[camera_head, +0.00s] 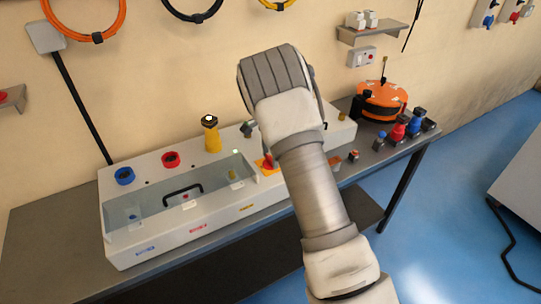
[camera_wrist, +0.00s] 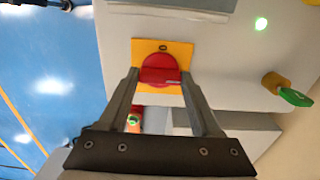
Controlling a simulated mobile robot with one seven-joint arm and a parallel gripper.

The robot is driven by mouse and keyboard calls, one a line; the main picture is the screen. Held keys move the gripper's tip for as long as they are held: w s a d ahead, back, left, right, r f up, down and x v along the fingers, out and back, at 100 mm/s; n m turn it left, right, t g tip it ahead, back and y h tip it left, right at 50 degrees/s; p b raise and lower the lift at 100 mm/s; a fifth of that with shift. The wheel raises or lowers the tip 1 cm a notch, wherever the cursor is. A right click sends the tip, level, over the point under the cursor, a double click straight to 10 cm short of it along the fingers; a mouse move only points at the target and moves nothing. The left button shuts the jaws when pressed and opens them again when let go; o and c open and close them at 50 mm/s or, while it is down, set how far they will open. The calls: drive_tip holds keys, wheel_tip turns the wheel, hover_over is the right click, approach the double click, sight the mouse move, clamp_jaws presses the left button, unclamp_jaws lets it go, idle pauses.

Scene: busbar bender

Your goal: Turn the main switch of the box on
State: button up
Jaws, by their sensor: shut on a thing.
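The box (camera_head: 175,242) is long and pale with a clear lid, standing on the bench. Its main switch is a red rotary knob (camera_wrist: 160,69) on a yellow square plate (camera_wrist: 178,47). In the head view the switch (camera_head: 268,163) is partly hidden by my arm. My gripper (camera_wrist: 161,76) is shut on the red knob, one finger on each side of it in the wrist view. The gripper's fingers are mostly hidden behind my arm in the head view. The on and off marks cannot be read. A green light (camera_wrist: 261,23) glows on the box.
A green-handled key-like part (camera_wrist: 295,97) sticks out near the switch. An orange cable reel (camera_head: 382,100) and several coloured plugs stand at the bench's right end.

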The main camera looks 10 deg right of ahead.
idle(0.4)
drive_tip(key=o, duration=1.4)
drive_tip(key=shift+r, duration=0.1)
drive_tip(key=shift+r, duration=8.65)
